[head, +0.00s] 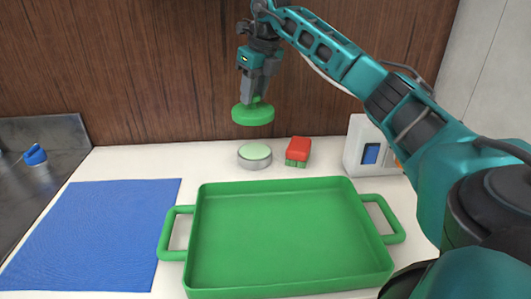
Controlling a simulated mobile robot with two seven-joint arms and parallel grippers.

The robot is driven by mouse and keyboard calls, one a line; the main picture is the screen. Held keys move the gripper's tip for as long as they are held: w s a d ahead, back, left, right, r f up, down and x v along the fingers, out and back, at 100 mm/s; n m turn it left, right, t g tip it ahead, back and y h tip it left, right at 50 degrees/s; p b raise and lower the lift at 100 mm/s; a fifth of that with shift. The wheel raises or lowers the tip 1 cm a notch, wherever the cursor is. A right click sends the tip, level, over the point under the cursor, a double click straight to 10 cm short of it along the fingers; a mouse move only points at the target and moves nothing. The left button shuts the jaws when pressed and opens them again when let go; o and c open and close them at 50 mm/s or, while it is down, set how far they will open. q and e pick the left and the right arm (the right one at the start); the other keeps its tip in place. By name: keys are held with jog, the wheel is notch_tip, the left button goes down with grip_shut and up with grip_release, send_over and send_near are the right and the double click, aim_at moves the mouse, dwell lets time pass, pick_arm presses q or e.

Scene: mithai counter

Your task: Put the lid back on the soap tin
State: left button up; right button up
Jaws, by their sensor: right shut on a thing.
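The soap tin (254,160) is a low round metallic tin, and a pale green surface shows in its open top. It stands on the white counter behind the green tray. My right gripper (255,99) points down and is shut on the green round lid (253,115), which has a small knob. The lid is held level in the air above the tin, apart from it. My left gripper is not in view.
A large green tray (290,289) with two handles fills the front middle. A red and green block (298,150) stands just right of the tin. A white box with a blue panel (369,150) is farther right. A blue mat (98,235) lies left, beside a dark sink area with a blue object (35,155).

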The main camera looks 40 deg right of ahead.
aim_at(265, 112)
notch_tip(265, 112, down, 10)
jog(key=shift+f+b, duration=0.1)
jog(key=shift+b, duration=0.6)
jog(key=shift+s, duration=0.1)
jog(key=shift+f, duration=0.55)
jog(key=o, duration=1)
jog(key=shift+r, duration=0.1)
jog(key=shift+r, duration=0.35)
jog(key=p+v, duration=0.1)
jog(key=v, duration=1.1)
jog(key=shift+r, duration=0.2)
